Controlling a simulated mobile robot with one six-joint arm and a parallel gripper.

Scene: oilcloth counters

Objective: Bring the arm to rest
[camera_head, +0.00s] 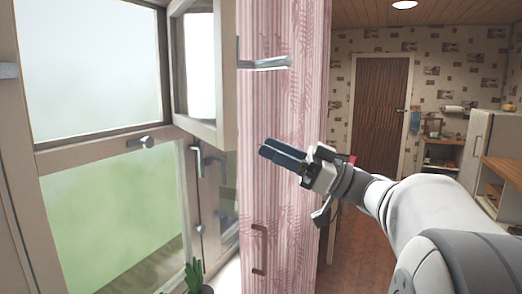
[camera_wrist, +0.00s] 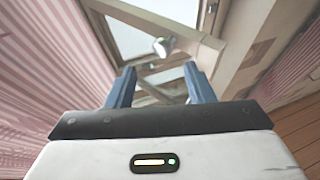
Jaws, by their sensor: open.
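My gripper (camera_head: 270,151) is raised in mid-air in front of a pink patterned curtain or panel (camera_head: 283,100), with its dark blue fingers pointing left toward the windows. In the wrist view my gripper (camera_wrist: 160,88) shows two blue fingers spread apart with nothing between them. Beyond the fingers is a window frame with a metal handle knob (camera_wrist: 163,46). My white and grey arm reaches in from the lower right of the head view. I cannot tell how far the fingertips are from the pink surface.
A window casement (camera_head: 205,75) stands ajar at the upper left, beside a fixed window (camera_head: 90,75). A metal bracket (camera_head: 265,63) juts out above my gripper. A green plant (camera_head: 194,277) is at the bottom. A wooden door (camera_head: 378,110) and fridge (camera_head: 490,145) stand farther back, with open floor before them.

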